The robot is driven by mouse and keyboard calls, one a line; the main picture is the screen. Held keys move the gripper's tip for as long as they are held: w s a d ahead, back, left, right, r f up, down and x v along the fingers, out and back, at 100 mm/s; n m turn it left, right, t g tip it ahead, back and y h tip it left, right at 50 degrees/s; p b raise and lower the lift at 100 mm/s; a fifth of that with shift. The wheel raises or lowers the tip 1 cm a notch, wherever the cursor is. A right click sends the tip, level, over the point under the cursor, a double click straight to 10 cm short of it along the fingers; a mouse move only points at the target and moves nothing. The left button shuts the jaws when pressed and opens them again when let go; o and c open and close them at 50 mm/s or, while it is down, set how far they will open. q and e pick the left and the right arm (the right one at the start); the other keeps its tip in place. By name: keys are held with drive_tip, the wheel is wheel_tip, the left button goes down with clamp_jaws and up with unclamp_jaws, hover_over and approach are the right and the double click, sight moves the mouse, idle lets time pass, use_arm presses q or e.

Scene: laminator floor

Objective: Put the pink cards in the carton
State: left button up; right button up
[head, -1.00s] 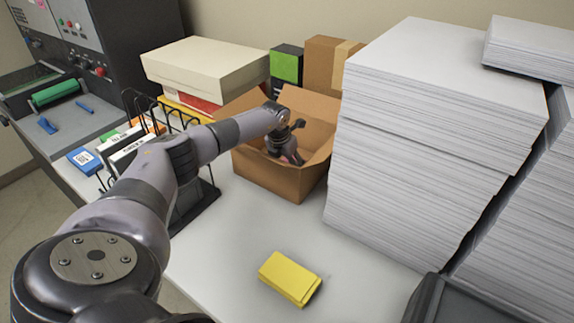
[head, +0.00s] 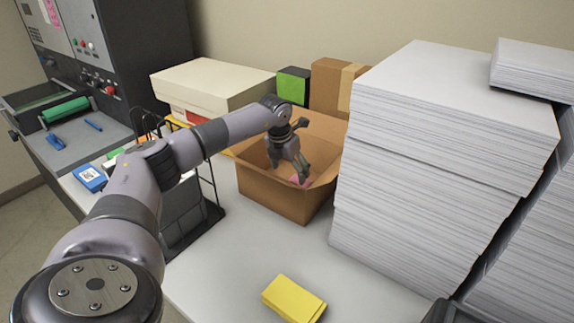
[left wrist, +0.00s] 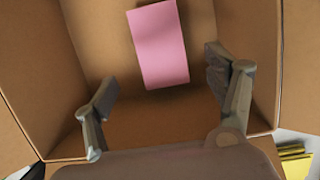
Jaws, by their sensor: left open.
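The open carton (head: 272,190) stands on the table, left of the tall paper stack. My left gripper (head: 303,170) reaches into its mouth from above, with the fingers apart and nothing between them. The pink cards (left wrist: 159,42) lie as one flat block on the carton floor in the left wrist view, beyond the fingertips of my left gripper (left wrist: 160,75). A small bit of the pink cards (head: 300,181) shows by the fingers in the head view. My right gripper is not in view.
A tall white paper stack (head: 430,170) stands close to the carton's right side. A yellow card block (head: 293,299) lies on the table in front. A black wire rack (head: 190,212) is to the left, with cream boxes (head: 212,85) behind. Table between carton and yellow block is clear.

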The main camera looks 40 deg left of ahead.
use_arm(q)
drive_tip(key=shift+b+v, duration=0.3)
drive_tip(key=shift+v, duration=1.65)
